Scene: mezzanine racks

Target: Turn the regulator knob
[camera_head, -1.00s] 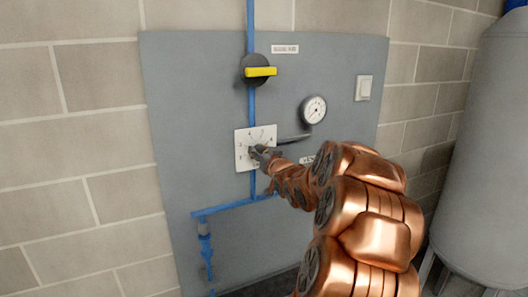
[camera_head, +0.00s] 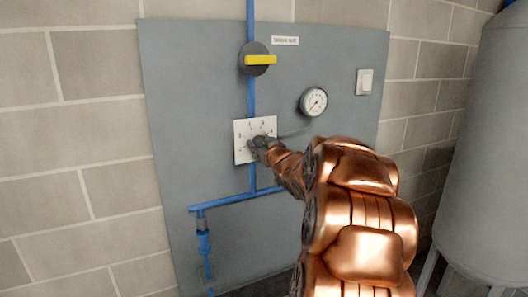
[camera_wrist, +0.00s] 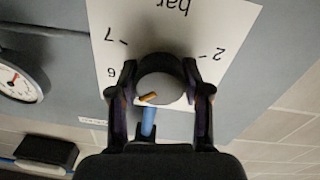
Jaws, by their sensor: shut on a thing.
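The regulator knob (camera_wrist: 160,86) is a round dark knob with a pale grey face and a small orange mark. It sits in front of a white scale plate (camera_wrist: 108,25) printed with "bar" and numbers, upside down in the wrist view. My gripper (camera_wrist: 162,92) has one finger on each side of the knob and is shut on it. In the head view my gripper (camera_head: 263,150) is at the white scale plate (camera_head: 243,129) and hides the knob there.
A pressure gauge (camera_head: 313,101) is right of the scale plate. A valve with a yellow handle (camera_head: 260,60) is above it on a blue pipe (camera_head: 251,96). A white switch (camera_head: 364,82) is on the grey panel (camera_head: 190,120). A grey tank (camera_head: 490,150) stands at right.

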